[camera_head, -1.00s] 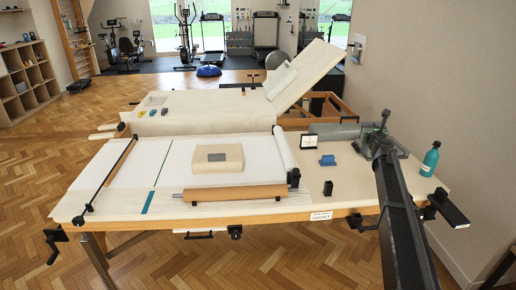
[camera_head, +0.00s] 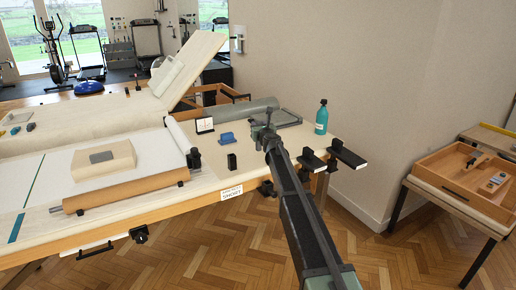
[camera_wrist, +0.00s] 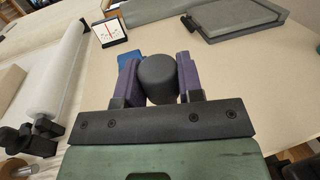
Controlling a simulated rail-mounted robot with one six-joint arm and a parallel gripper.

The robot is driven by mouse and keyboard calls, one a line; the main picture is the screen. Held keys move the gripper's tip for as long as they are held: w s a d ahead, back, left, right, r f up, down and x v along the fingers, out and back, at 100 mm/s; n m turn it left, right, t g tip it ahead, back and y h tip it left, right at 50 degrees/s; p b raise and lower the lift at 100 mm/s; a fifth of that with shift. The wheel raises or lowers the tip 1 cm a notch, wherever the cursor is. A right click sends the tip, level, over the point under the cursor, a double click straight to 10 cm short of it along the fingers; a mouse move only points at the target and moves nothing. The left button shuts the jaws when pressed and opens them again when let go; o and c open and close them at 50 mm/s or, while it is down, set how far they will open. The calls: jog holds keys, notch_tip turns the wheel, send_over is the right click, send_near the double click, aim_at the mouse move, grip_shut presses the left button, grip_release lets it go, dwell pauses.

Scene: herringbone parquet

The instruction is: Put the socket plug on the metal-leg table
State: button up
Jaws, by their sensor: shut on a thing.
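My gripper (camera_wrist: 157,80) is shut on a dark grey, rounded plug-like piece (camera_wrist: 157,72), held between two purple finger pads in the wrist view. I take it to be the socket plug. In the head view my gripper (camera_head: 266,118) is over the right end of the pale padded bench (camera_head: 262,160); the held piece is too small to make out there. A table with thin dark metal legs (camera_head: 450,209) stands at the right edge of the head view, apart from my gripper and partly cut off.
A wooden tray (camera_head: 455,193) with small items covers much of the metal-leg table. A teal bottle (camera_head: 321,118), a blue block (camera_head: 227,139), a black block (camera_head: 232,161) and a dial card (camera_head: 205,125) stand on the bench. Open parquet lies between bench and table.

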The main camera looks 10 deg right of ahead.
notch_tip(320, 180, down, 4)
jog(key=b, duration=0.4)
jog(key=shift+f, duration=0.25)
jog(key=shift+r, duration=0.3)
jog(key=shift+f, duration=0.25)
jog(key=o, duration=0.9)
jog(key=shift+r, duration=0.1)
jog(key=shift+r, duration=0.2)
jog(key=s, duration=0.4)
jog(key=s+d, duration=0.1)
jog(key=s, duration=0.3)
jog(key=s+d, duration=0.1)
jog(key=s, duration=0.3)
jog(key=shift+a, duration=0.1)
